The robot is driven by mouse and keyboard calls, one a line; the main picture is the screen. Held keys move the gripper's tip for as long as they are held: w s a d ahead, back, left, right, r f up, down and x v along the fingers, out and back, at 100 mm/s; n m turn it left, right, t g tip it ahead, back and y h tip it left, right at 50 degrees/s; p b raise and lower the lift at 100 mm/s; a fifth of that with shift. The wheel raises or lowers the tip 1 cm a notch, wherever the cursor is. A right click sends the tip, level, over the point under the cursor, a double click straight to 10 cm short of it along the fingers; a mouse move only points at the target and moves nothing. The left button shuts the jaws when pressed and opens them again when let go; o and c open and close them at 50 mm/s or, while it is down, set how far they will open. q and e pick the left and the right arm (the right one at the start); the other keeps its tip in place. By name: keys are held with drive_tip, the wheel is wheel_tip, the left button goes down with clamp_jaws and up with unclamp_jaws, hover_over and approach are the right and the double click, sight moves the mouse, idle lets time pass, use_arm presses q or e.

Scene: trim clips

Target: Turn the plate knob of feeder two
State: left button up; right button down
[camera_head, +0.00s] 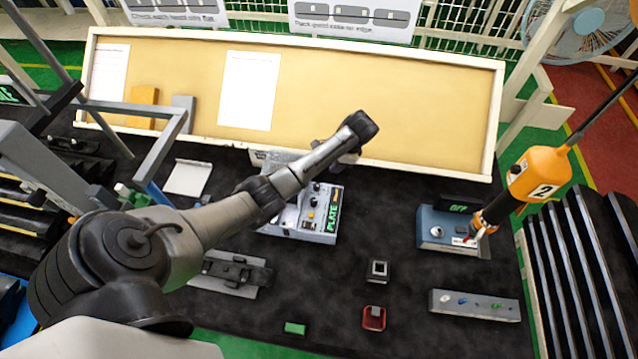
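A grey control box (322,233) with a green display reading PLATE (333,211) stands on the dark bench, near the middle. Its top face carries small dark knobs (316,188) and an orange button (311,214). My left arm comes in from the lower left and passes over the box's left part, hiding some of it. My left gripper (349,158) is behind and above the box, near the board's lower edge. It looks apart from the knobs. Its fingers are mostly hidden, so I cannot tell its opening. I cannot read which feeder number the box has. My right gripper is out of view.
A blue-grey box (432,228) with an OFF display stands at the right, under a hanging orange tool (540,173) marked 2. A grey strip (475,304), a red-framed piece (374,318) and a small block (378,270) lie in front. A tan board (400,110) stands behind.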

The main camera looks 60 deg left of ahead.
sight(317, 185)
use_arm(q)
drive_tip(key=shift+m, duration=0.7)
drive_tip(key=x, duration=1.4)
drive_tip(key=shift+s+d+r, duration=0.15)
drive_tip(key=shift+s+d, duration=0.05)
drive_tip(key=shift+s, duration=0.1)
drive_tip(key=shift+c, duration=0.4)
drive_tip(key=c, duration=0.6)
